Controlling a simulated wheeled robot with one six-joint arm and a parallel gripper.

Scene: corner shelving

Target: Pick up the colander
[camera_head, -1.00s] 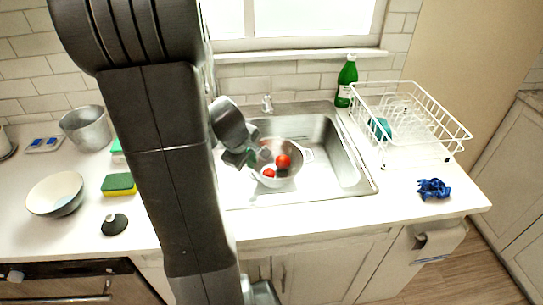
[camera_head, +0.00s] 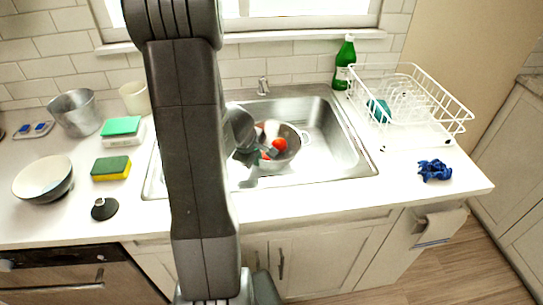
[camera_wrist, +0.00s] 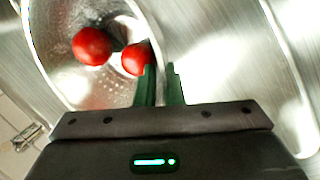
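The colander (camera_head: 292,153) is a round metal bowl with small holes, inside the sink, with red tomatoes (camera_head: 279,145) in it. In the wrist view, the colander (camera_wrist: 62,68) shows at upper left with two red tomatoes (camera_wrist: 92,46). The fingers of my gripper (camera_wrist: 161,82) are close together, with the rim running in between them. They look shut on the rim.
The metal sink (camera_head: 350,150) surrounds the colander, with free room on its right. A white dish rack (camera_head: 455,108) and a green bottle (camera_head: 345,62) stand at right. Sponges (camera_head: 111,168), a bowl (camera_head: 42,180) and a metal pot (camera_head: 75,113) are at left.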

